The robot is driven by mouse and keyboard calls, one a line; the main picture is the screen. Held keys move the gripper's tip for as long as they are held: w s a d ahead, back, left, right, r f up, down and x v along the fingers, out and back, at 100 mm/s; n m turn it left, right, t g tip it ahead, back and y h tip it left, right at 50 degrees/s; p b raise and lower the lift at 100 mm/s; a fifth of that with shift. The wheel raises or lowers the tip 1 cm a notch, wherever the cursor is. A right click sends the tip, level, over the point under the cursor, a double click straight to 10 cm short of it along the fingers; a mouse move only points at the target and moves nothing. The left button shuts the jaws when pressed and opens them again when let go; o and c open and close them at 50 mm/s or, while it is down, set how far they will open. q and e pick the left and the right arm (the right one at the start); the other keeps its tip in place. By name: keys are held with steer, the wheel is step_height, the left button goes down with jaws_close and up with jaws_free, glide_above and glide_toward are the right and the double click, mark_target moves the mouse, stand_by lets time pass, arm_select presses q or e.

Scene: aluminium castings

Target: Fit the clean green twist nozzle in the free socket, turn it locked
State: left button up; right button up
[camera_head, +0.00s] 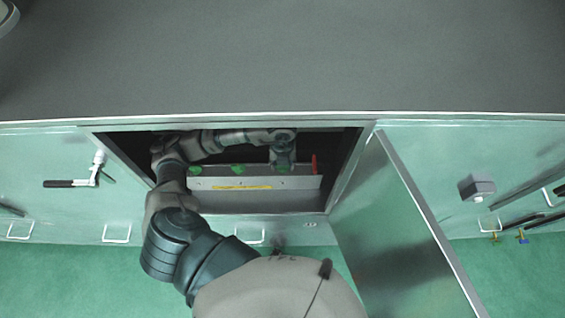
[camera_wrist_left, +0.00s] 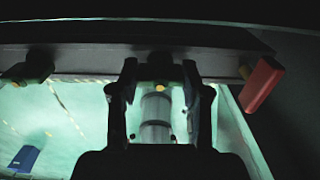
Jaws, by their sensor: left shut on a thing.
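A grey bar (camera_head: 255,199) inside the open cabinet carries a row of green twist nozzles, with one at the left (camera_head: 195,169) and one in the middle (camera_head: 238,169). My left gripper (camera_head: 282,160) reaches in over the bar's right part and is shut on a green nozzle (camera_head: 282,168). In the left wrist view my gripper's dark fingers (camera_wrist_left: 160,95) stand on both sides of it, right by the bar's edge (camera_wrist_left: 150,60). Shadow hides the socket, so I cannot tell if the nozzle is seated or turned. My right gripper is not in view.
A red part (camera_head: 314,164) stands at the bar's right end, close to my gripper; it also shows in the wrist view (camera_wrist_left: 262,84). The cabinet door (camera_head: 400,240) hangs open at right. The opening's frame surrounds my arm closely.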

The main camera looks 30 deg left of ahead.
arm_select(q)
steer(key=o, duration=1.2)
